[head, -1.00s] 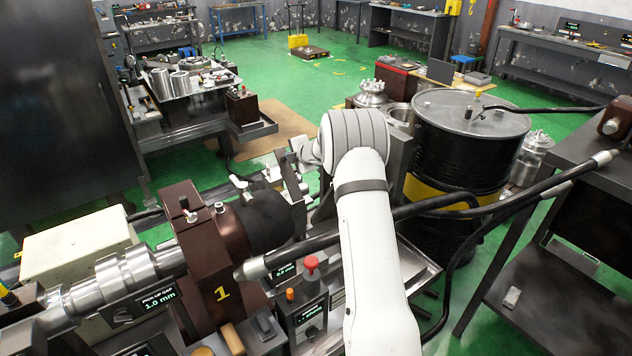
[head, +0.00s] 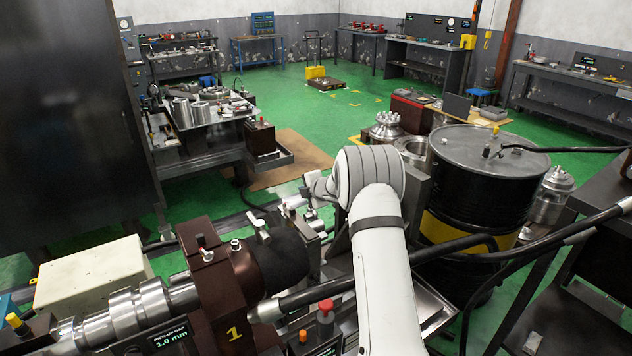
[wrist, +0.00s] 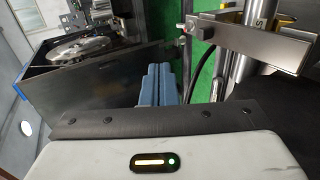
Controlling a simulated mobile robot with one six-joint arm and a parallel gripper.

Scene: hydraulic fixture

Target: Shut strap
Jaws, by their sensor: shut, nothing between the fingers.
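In the wrist view my gripper (wrist: 158,72) shows as two blue-grey fingers pressed together, with nothing between them. A flat metal bar (wrist: 235,47), which looks like the strap, crosses the upper right of that view. It lies to the right of the fingertips and apart from them. It passes in front of a shiny round rod (wrist: 243,65). I cannot tell how its far end is fastened. In the head view my white arm reaches over the fixture, and its bulk hides my gripper. Small metal parts (head: 290,207) show left of the arm; I cannot tell whether the strap is among them.
A brown clamp block marked 1 (head: 222,275) and a steel shaft (head: 120,305) stand at the lower left. A black drum (head: 478,190) stands close right of my arm, with dark hoses nearby. A dark panel (wrist: 95,85) is left of the fingers.

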